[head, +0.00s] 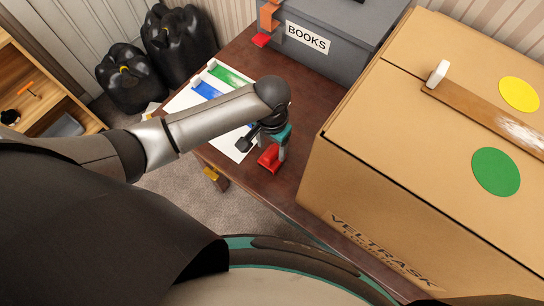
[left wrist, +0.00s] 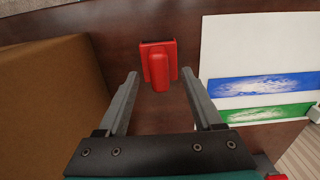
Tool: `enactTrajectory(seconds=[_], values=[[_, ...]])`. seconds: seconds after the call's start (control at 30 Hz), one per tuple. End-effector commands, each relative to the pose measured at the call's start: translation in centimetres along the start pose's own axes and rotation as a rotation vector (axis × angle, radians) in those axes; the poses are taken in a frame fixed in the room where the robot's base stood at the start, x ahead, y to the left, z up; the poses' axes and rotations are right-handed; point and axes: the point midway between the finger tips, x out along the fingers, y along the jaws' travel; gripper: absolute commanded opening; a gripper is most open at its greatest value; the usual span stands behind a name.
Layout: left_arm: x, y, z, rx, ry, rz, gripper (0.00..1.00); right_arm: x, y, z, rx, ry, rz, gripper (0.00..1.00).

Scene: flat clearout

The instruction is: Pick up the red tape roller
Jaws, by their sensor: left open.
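The red tape roller (head: 268,158), as I take it, is a small red piece with a flat squarish base and a raised block or handle. It stands on the brown table near its front edge. In the left wrist view the red tape roller (left wrist: 157,65) lies just ahead of the fingertips, roughly centred between them. My left gripper (head: 263,148) is over it in the head view, partly hiding it. In the left wrist view the left gripper (left wrist: 161,76) is open and empty, a finger on either side. Whether the fingers touch the roller I cannot tell. My right gripper is not in view.
A large cardboard box (head: 345,150) stands close on the right. White paper with green and blue strokes (head: 190,97) lies left of the roller. A grey BOOKS box (head: 345,45) is behind, with an orange-and-red item (head: 265,25) beside it. Black bags (head: 135,80) stand on the floor.

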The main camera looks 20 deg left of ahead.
Motion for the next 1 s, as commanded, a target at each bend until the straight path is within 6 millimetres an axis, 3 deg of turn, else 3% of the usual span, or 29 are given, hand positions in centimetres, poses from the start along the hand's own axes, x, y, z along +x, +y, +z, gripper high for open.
enactTrajectory(seconds=[0.1, 0.2, 0.47, 1.0], values=[[2.1, 0.1, -0.1, 0.000, -0.001, -0.002, 0.68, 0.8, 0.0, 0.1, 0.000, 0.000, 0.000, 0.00], [2.9, 0.1, -0.1, 0.001, 0.001, -0.002, 0.68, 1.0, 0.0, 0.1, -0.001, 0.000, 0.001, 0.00], [3.0, 0.1, -0.1, 0.001, 0.002, -0.001, 0.68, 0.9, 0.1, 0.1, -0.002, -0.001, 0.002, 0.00], [3.0, 0.1, -0.1, 0.000, 0.001, -0.002, 0.08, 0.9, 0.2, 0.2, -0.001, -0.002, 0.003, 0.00]])
